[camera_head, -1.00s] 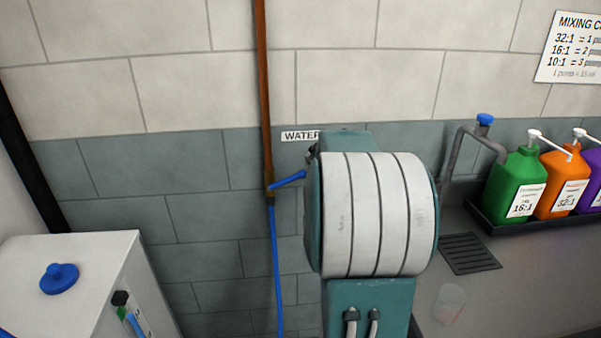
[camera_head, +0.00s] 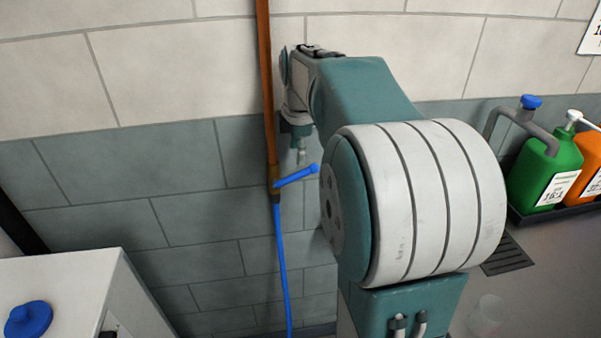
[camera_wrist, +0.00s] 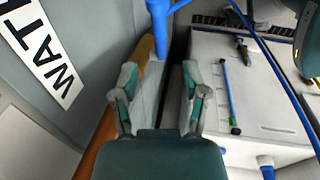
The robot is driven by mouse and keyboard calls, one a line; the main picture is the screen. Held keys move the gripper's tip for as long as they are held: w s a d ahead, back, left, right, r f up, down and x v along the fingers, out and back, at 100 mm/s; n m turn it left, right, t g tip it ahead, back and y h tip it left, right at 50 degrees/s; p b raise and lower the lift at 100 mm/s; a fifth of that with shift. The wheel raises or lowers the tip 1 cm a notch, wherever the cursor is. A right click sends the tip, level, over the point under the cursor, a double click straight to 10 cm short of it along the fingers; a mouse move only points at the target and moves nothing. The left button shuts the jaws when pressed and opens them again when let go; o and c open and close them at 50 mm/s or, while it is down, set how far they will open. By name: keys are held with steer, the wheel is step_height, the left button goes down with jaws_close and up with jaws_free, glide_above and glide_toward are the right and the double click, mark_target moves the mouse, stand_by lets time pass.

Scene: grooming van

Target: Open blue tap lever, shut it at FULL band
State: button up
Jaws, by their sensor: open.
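The blue tap lever (camera_head: 297,176) sticks out to the right from the brass tap on the copper pipe (camera_head: 266,90). It also shows at the top of the wrist view (camera_wrist: 158,14), ahead of the fingers. My gripper (camera_head: 301,150) is just above the lever's free end in the head view, partly hidden by my arm. In the wrist view my gripper (camera_wrist: 158,95) is open, with nothing between its fingers. The white tank (camera_head: 70,285) stands at lower left. Its sight tube (camera_wrist: 225,95) shows green near a black end in the wrist view; a FULL mark is not readable.
A blue hose (camera_head: 283,260) hangs below the tap. A WATER sign (camera_wrist: 45,55) is on the wall. A green bottle (camera_head: 545,172), an orange bottle (camera_head: 588,185) and a clear cup (camera_head: 487,315) are on the right counter. The tank has a blue cap (camera_head: 28,320).

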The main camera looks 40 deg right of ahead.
mark_target(297, 174)
steer(key=f, duration=0.3)
steer(key=w+f, duration=0.1)
steer(key=f, duration=0.1)
steer(key=d+f, duration=0.1)
steer(key=f, duration=0.2)
steer(key=shift+w+f, duration=0.25)
steer(key=shift+f, duration=0.05)
steer(key=shift+a, duration=0.25)
jaws_close()
